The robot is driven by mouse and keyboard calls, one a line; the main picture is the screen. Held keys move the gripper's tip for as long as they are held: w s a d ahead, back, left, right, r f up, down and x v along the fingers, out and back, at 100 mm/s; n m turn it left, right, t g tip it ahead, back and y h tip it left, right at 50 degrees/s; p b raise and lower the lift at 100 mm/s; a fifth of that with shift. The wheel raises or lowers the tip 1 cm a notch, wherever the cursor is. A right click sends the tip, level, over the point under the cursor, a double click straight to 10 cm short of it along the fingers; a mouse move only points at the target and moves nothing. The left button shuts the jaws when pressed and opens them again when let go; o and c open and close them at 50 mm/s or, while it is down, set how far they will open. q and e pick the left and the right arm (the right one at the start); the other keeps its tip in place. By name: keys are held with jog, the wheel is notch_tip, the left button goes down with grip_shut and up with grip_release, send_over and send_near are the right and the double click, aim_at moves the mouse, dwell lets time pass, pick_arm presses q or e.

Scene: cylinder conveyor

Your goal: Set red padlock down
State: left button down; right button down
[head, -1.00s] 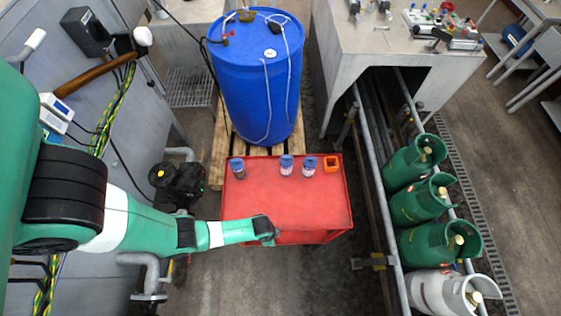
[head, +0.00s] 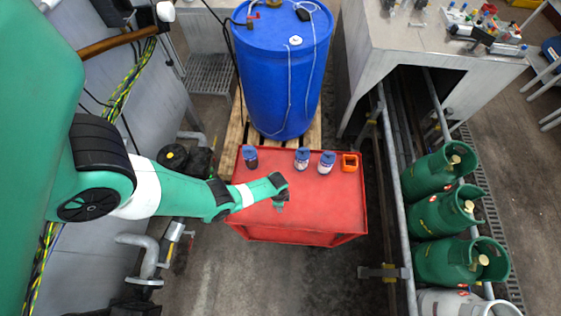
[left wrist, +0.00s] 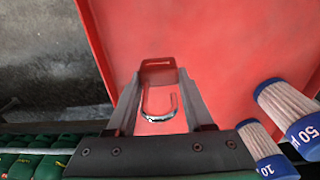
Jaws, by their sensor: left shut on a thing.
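My left gripper (head: 279,207) is over the middle of the red table (head: 325,205), pointing down. In the left wrist view its two fingers (left wrist: 160,75) are shut on the red padlock (left wrist: 158,64), whose body shows between the fingertips. The padlock's curved silver shackle shows between the fingers, toward the palm. The padlock's red blends with the red tabletop, so I cannot tell whether it touches the surface. In the head view the padlock is too small to make out. My right gripper is in no view.
An orange square holder (head: 350,162) is at back right. A blue barrel (head: 285,75) stands behind. The table's front and right are clear.

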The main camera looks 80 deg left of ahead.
pick_arm(q)
jog(key=shift+a+f, duration=0.1)
jog(key=shift+a, duration=0.05)
jog(key=f+b, duration=0.4)
jog(key=shift+w+a+f, duration=0.1)
jog(key=shift+a, duration=0.25)
jog(key=shift+r, duration=0.2)
jog(key=shift+f, duration=0.1)
jog(key=c, duration=0.7)
grip_release()
jog(key=shift+f, duration=0.1)
jog(key=shift+c, duration=0.2)
jog(key=o, duration=0.5)
jog(key=shift+d, duration=0.1)
jog(key=shift+c, duration=0.2)
